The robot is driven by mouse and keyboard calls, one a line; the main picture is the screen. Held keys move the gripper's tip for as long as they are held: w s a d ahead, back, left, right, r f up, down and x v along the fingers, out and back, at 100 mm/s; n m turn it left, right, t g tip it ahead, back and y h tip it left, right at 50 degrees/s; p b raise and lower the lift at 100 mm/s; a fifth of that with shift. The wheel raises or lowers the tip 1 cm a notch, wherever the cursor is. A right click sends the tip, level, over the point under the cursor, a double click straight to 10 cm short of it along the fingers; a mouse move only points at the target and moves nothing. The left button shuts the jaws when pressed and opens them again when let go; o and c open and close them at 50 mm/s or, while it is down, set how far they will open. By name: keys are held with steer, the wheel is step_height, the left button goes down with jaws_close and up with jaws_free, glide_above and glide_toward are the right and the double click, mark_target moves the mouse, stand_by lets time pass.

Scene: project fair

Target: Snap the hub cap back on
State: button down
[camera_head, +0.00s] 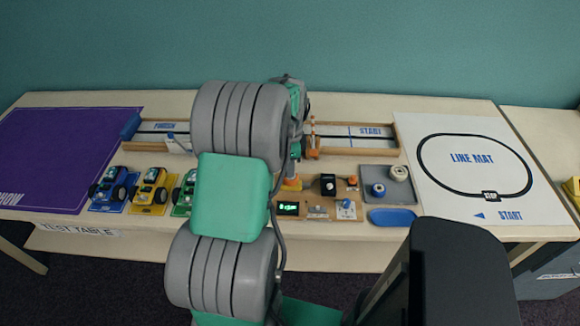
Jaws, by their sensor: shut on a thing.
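My gripper (295,152) is only partly in view beyond my arm, low over the middle of the table. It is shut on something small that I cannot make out. I cannot pick out the hub cap. A blue toy car (108,186), a yellow toy car (149,188) and a green toy car (184,190) stand in a row left of my arm, the green one partly hidden by it. Their wheels are too small to tell which one is bare. An orange and yellow piece (291,184) shows just below the gripper.
A wood-edged track (352,140) runs behind. Right of my arm are a board with a green display (289,208), a grey tray (400,198) with round pieces, and a blue dish (392,217). The line mat (470,190) and purple mat (50,160) lie flat at the sides.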

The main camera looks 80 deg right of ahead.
stand_by(0.4)
steer(key=c, duration=1.4)
jaws_free()
steer(key=shift+o, duration=0.6)
steer(key=o, duration=0.4)
steer(key=shift+r, duration=0.1)
steer(key=shift+r+p, duration=2.4)
steer(key=shift+r, duration=1)
steer(key=shift+c, duration=0.2)
jaws_close()
